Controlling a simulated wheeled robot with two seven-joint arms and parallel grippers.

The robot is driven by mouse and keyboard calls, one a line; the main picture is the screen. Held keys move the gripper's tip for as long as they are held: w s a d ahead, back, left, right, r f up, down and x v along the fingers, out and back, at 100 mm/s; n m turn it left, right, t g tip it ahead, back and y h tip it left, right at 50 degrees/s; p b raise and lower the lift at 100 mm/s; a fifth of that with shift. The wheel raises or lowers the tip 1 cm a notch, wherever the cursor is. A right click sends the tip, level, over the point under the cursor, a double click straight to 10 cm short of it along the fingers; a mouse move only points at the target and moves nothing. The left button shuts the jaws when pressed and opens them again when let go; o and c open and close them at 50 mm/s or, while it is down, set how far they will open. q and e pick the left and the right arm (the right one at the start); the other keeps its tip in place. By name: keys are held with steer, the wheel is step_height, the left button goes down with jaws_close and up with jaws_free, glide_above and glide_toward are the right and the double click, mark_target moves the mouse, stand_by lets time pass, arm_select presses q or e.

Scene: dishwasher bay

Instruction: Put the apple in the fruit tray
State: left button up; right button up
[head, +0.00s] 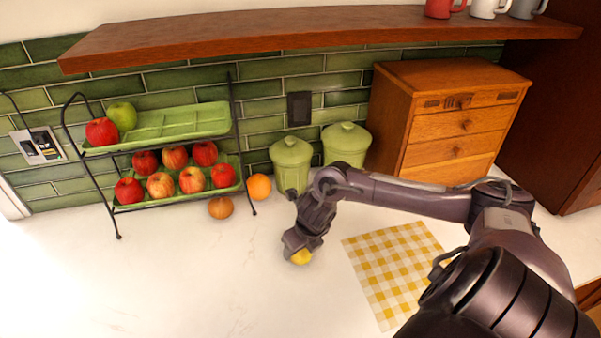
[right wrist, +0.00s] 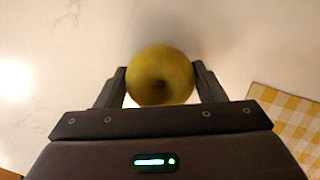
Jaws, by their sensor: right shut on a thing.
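A yellow apple (right wrist: 160,76) is held between the two fingers of my right gripper (right wrist: 161,88) in the right wrist view. In the head view the yellow apple (head: 301,257) shows just under my right gripper (head: 298,250), low over or on the white counter; I cannot tell if it touches. The fruit tray is a two-tier black wire rack with green trays. The upper green tray (head: 165,122) has a red apple (head: 101,131) and a green apple (head: 122,115) at its left end, with empty compartments to the right. The lower green tray (head: 185,197) holds several red apples. My left gripper is not in view.
An orange (head: 259,187) and a brownish round fruit (head: 221,207) lie on the counter beside the rack. Two green canisters (head: 291,165) and a wooden drawer box (head: 450,125) stand at the back. A wooden shelf (head: 300,32) overhangs the rack. A yellow checked cloth (head: 395,262) lies right.

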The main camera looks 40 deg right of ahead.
step_height(320, 180, up, 10)
steer(key=shift+w+f+b, duration=0.15)
steer(key=shift+b, duration=0.45)
step_height(320, 180, up, 10)
steer(key=p, duration=0.5)
steer(key=shift+f+p, duration=0.15)
steer(key=shift+p, duration=0.15)
steer(key=s+a+f+m+g+b, duration=0.2)
steer(key=a+m, duration=0.4)
steer(key=m, duration=0.5)
steer(key=s+a+f+m+g+b, duration=0.2)
steer(key=a+f+m+b, duration=0.3)
steer(key=m, duration=0.6)
steer(key=s+a+f+m+g+b, duration=0.2)
steer(key=a+f+m+b, duration=0.2)
steer(key=a+m, duration=0.4)
steer(key=f+m, duration=0.1)
steer(key=m, duration=0.2)
steer(key=shift+a+g, duration=0.2)
steer(key=shift+g, duration=0.2)
steer(key=shift+s+d+m+b, duration=0.15)
steer(key=shift+m+b, duration=0.25)
steer(key=shift+m, duration=0.5)
